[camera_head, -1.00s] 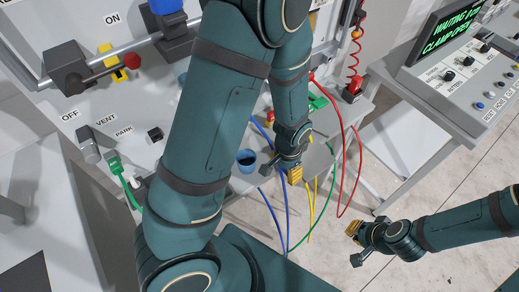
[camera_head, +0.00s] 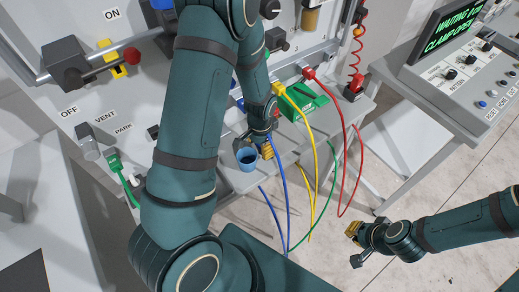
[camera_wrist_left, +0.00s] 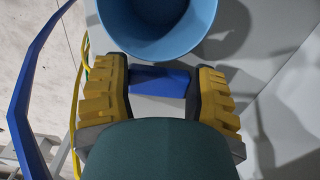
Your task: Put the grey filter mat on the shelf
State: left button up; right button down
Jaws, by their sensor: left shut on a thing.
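My left gripper (camera_head: 266,148) is low over the bench, just right of the blue cup (camera_head: 247,160). In the left wrist view my left gripper (camera_wrist_left: 160,90) has its yellow-ribbed fingers apart with a dark blue block (camera_wrist_left: 160,81) filling the gap; they look shut on it. The block's full shape is hidden. I cannot clearly make out the grey filter mat now; it may be hidden by my arm or gripper. My right gripper (camera_head: 354,245) is over the floor at lower right, clear of the bench; its jaw opening is too small to judge.
The cup (camera_wrist_left: 160,22) is very close to my left fingers. Blue, yellow (camera_head: 313,150), green and red (camera_head: 345,140) cables hang over the bench's front edge. A green block (camera_head: 305,102) sits farther back. A console (camera_head: 465,75) stands at right. Floor is free at lower right.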

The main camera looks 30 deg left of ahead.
pick_arm(q)
jog(key=shift+w+a+f, duration=0.1)
jog(key=shift+a+f, duration=0.1)
jog(key=shift+f, duration=1.15)
jog(key=shift+f, duration=0.1)
jog(key=o, duration=1.1)
notch_tip(320, 180, up, 8)
jog(key=shift+f+p, duration=0.15)
jog(key=shift+p, duration=0.35)
jog(key=shift+d, duration=0.1)
